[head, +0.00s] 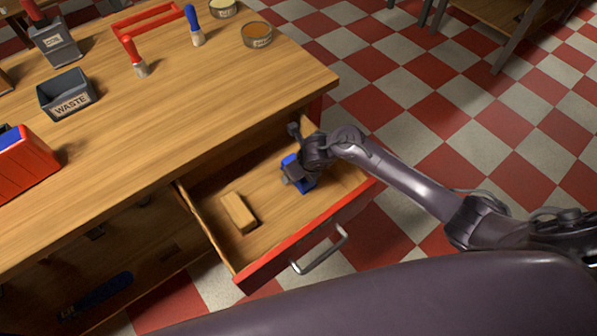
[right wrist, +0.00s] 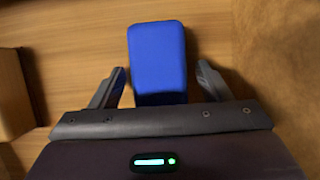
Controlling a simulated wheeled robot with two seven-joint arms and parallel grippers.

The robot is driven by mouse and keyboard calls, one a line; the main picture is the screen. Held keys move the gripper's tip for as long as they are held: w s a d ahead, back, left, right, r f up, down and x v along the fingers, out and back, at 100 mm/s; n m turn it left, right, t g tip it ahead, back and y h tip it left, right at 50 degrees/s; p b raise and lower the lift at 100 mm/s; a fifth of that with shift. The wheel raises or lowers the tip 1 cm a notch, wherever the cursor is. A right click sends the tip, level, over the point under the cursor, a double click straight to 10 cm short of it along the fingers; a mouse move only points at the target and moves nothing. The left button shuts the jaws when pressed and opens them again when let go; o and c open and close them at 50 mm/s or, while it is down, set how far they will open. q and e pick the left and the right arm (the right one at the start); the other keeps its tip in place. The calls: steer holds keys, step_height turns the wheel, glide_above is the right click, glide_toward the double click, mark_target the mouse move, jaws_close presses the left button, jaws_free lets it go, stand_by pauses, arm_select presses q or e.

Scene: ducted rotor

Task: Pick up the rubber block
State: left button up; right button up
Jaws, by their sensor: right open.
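A blue block (head: 303,187), which looks like the rubber block, lies in the open drawer (head: 262,268) near its right side. In the right wrist view the blue block (right wrist: 157,50) sits between the two fingers of my right gripper (right wrist: 159,75), with a gap on each side. My right gripper (head: 295,172) is open and reaches down over the block, hiding part of it. A tan block (head: 238,212) lies apart, to the left in the same drawer; its edge shows in the right wrist view (right wrist: 13,95). My left gripper is not in view.
The drawer's right wall (right wrist: 275,60) is close to the right finger. The wooden worktop (head: 190,120) overhangs the drawer's back. It holds a waste bin (head: 67,93), a red box (head: 22,160), brushes and tins. The drawer floor between the blocks is clear.

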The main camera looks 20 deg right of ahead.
steer(key=shift+f, duration=0.15)
steer(key=c, duration=1.1)
steer(key=shift+r+p, duration=0.4)
steer(key=shift+r, duration=0.05)
step_height(320, 180, up, 20)
steer(key=p, duration=0.4)
steer(key=shift+f, duration=0.15)
